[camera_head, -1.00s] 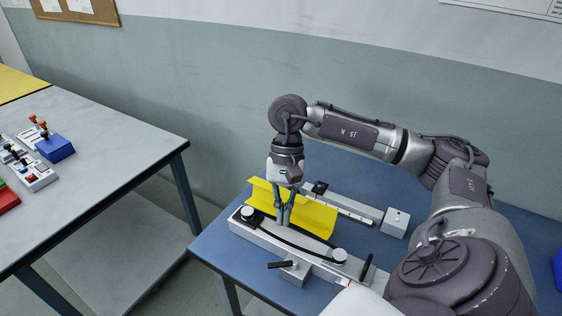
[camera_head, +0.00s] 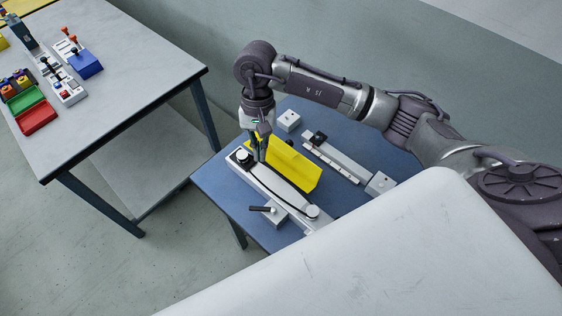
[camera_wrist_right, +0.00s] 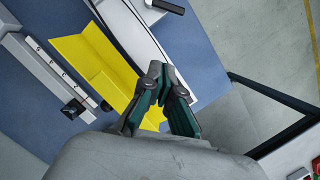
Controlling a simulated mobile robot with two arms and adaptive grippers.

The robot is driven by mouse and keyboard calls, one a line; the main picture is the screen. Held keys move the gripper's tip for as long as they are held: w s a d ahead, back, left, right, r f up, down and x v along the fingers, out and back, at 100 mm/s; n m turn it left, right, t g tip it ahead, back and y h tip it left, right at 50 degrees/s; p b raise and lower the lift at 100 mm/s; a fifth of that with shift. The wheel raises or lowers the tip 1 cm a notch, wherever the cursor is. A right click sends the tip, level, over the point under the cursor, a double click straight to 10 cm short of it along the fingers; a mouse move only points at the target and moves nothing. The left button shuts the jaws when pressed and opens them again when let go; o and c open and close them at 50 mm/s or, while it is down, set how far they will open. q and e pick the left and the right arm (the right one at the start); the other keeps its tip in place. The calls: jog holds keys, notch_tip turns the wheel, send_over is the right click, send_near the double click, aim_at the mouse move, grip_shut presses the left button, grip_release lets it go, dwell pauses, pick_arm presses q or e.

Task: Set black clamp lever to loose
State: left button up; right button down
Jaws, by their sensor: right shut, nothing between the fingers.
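A black lever (camera_head: 262,209) sticks out to the left from a small light-grey block on the near side of a long grey fixture (camera_head: 270,190). A black lever on a block also shows at the top of the wrist view (camera_wrist_right: 170,7). My right gripper (camera_head: 260,157) points down near the fixture's far-left end, beside the yellow angled plate (camera_head: 290,168), apart from the lever. Its fingers (camera_wrist_right: 168,82) are together, with nothing between them. The gripper hides part of the fixture. My left gripper is not in view.
A grey rail (camera_head: 338,158) with a black knob (camera_head: 318,137) lies behind the yellow plate on the blue table (camera_head: 222,188). The fixture has round knobs at both ends. A grey table (camera_head: 130,60) with coloured trays stands left, across a gap.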

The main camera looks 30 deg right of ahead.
aim_at(263, 210)
jog(key=p+x, duration=0.1)
jog(key=x, duration=0.2)
jog(key=p+x, duration=0.1)
jog(key=x, duration=0.2)
jog(key=a+x, duration=0.1)
jog(key=x, duration=0.2)
jog(key=shift+s+f+p, duration=0.15)
jog(key=shift+f+p, duration=0.15)
jog(key=shift+p, duration=0.1)
jog(key=s+p, duration=0.1)
jog(key=s+a+p, duration=0.1)
jog(key=shift+s+a, duration=0.55)
jog(key=shift+s, duration=0.1)
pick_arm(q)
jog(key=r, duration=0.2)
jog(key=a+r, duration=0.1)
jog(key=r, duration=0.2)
pick_arm(e)
jog(key=shift+f, duration=0.1)
jog(key=shift+w, duration=0.1)
jog(key=shift+d, duration=0.1)
